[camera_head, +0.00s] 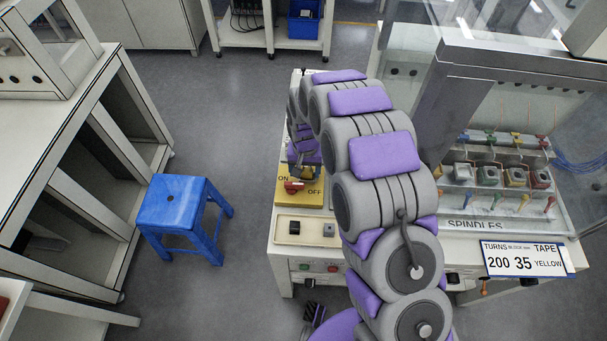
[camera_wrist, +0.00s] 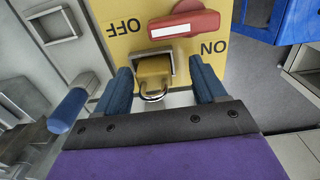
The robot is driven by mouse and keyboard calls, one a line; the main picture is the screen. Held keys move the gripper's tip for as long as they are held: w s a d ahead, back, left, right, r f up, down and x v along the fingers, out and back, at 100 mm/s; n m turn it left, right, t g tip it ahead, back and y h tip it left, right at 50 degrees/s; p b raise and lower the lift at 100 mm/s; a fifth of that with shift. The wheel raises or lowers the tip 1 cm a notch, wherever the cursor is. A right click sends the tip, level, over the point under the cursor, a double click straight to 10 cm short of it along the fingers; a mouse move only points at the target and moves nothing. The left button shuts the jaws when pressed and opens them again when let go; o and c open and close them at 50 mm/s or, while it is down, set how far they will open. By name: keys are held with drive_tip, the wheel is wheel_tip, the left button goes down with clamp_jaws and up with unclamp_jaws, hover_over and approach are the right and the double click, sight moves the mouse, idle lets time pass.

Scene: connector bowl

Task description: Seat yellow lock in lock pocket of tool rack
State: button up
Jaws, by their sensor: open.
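In the wrist view the yellow lock (camera_wrist: 153,69) sits within a grey square frame at the edge of a yellow ON/OFF panel (camera_wrist: 125,42). Its metal shackle points towards my gripper (camera_wrist: 160,70). My gripper's two blue fingers are open, one on each side of the lock, with gaps visible between. In the head view my arm hides most of my gripper; the yellow panel (camera_head: 287,193) shows below it. I cannot tell for sure which part is the tool rack. A grey square pocket (camera_wrist: 52,25) lies at the upper left of the wrist view.
A red switch handle (camera_wrist: 185,25) is close beyond the lock. A blue cylinder (camera_wrist: 68,110) stands left of my left finger. A blue stool (camera_head: 180,203) is left of the bench. Spindles and coloured parts (camera_head: 490,175) are at the right. The floor between stool and bench is clear.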

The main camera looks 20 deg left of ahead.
drive_tip(key=shift+d+f, duration=0.45)
drive_tip(key=shift+d+r, duration=0.15)
drive_tip(key=shift+d, duration=0.4)
drive_tip(key=shift+a, duration=0.9)
drive_tip(key=c, duration=0.6)
drive_tip(key=shift+d, duration=0.45)
drive_tip(key=c, duration=0.5)
